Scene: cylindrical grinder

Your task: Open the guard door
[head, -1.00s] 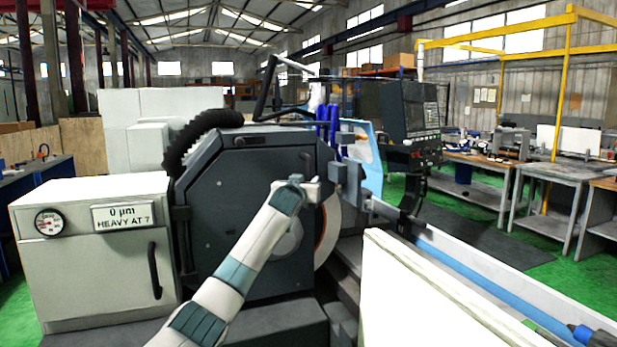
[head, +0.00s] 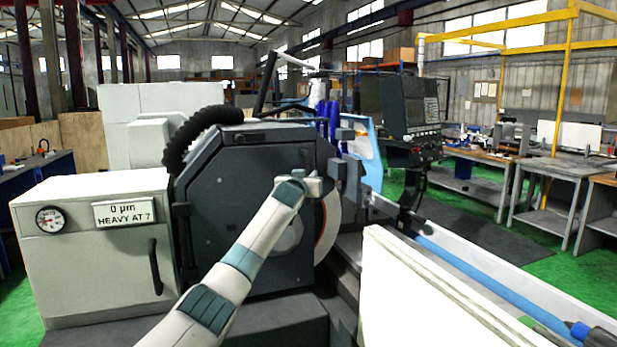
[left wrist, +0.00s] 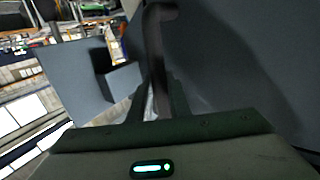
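The guard door (head: 235,215) is a dark grey panel with cut corners on the front of the grinder, and part of the grinding wheel (head: 329,232) shows past its right edge. Its dark handle (head: 306,158) is near the door's upper right side, partly hidden by my left gripper (head: 313,184). In the left wrist view the handle (left wrist: 158,50) is a dark bar with a bent end. It runs between the two close-set fingers of my left gripper (left wrist: 159,88), which look shut on it.
A white cabinet (head: 95,250) with a gauge and black handle stands left of the door. A pale panel (head: 440,300) fills the lower right. A control panel (head: 410,110) hangs at the right. Workbenches (head: 570,170) stand beyond, with green floor between.

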